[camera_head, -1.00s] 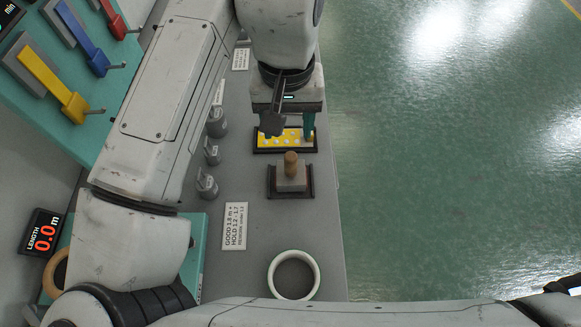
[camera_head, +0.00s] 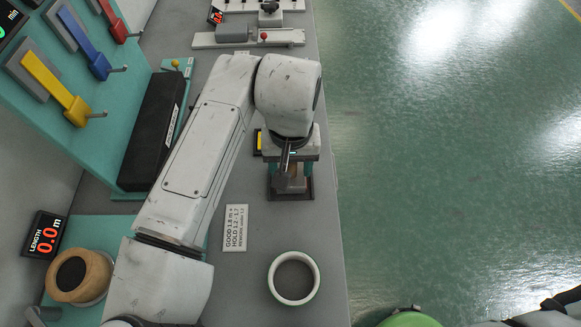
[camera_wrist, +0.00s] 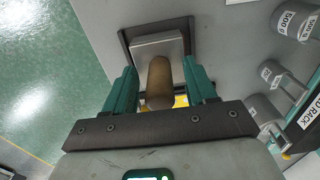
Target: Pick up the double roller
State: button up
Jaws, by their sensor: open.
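A pale metal block with an upright wooden handle, which looks like the double roller (camera_wrist: 158,82), sits in a dark-rimmed holder (camera_wrist: 192,22) on the grey bench. In the head view it (camera_head: 290,185) is partly hidden by my gripper (camera_head: 291,170). In the wrist view my gripper (camera_wrist: 160,70) is open, with one teal finger on each side of the wooden handle. Gaps show between the fingers and the handle, so it is not gripped. The block still rests in its holder.
Grey weights (camera_wrist: 292,22) on a rack stand to the right in the wrist view. A yellow board (camera_head: 258,141) lies just behind my gripper. A white ring of tape (camera_head: 293,301) lies near the front; a black box (camera_head: 150,130) stands at left.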

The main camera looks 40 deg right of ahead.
jog(key=shift+f, duration=0.15)
grip_shut()
dwell(0.4)
